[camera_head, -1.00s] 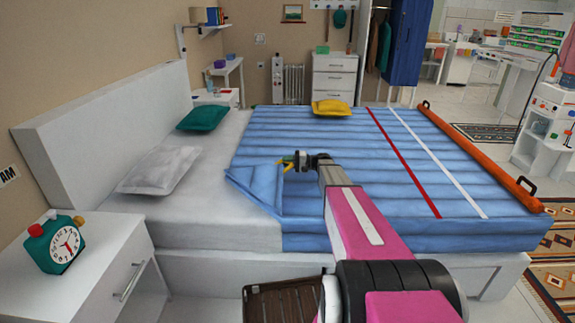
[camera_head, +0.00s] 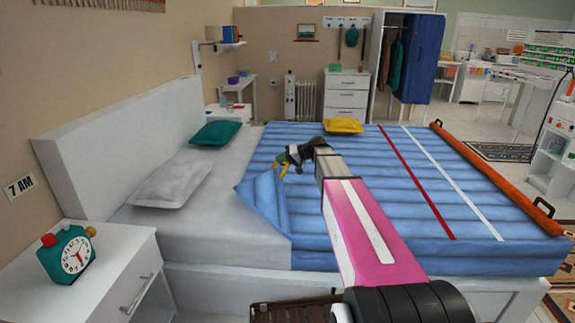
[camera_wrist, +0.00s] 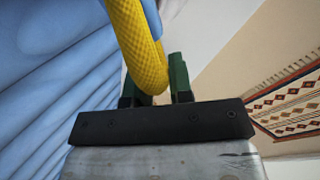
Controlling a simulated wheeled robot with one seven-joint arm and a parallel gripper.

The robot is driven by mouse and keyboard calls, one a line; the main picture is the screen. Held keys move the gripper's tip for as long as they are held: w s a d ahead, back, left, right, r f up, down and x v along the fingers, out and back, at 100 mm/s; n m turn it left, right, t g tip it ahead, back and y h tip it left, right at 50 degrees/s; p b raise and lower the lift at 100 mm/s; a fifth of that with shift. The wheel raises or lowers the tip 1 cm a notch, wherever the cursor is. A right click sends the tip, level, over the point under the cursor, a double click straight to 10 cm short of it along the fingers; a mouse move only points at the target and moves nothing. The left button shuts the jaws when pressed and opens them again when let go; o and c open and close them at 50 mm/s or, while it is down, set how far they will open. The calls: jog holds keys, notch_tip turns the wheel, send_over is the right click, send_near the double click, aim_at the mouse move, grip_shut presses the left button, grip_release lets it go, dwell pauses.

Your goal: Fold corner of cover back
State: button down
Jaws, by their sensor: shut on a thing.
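The blue quilted cover (camera_head: 330,220) lies over the bed. Its near left corner (camera_head: 262,200) is lifted and folded up into a peaked flap. A yellow loop (camera_head: 284,171) is at the tip of that corner. My gripper (camera_head: 281,158) is at the tip with its fingers around the loop. In the wrist view the green fingers of my gripper (camera_wrist: 155,82) are shut on the thick textured yellow loop (camera_wrist: 136,45), with blue cover folds (camera_wrist: 55,80) to the left. The loop's attachment to the cloth is partly hidden.
A grey pillow (camera_head: 173,184) and a green pillow (camera_head: 215,133) lie at the headboard (camera_head: 120,125). A yellow cushion (camera_head: 343,125) lies on the cover's far side. An orange bolster (camera_head: 490,175) runs along the foot. A nightstand (camera_head: 120,245) with a clock (camera_head: 68,255) stands at near left.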

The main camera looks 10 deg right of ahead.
jog(key=shift+s+a+r, duration=0.3)
jog(key=shift+a+r, duration=0.05)
jog(key=shift+a, duration=0.1)
jog(key=c, duration=1)
grip_release()
jog(key=shift+c, duration=0.2)
jog(key=shift+h, duration=0.3)
jog(key=v, duration=1)
jog(key=shift+s+d, duration=0.25)
jog(key=shift+d, duration=0.1)
jog(key=shift+s, duration=0.1)
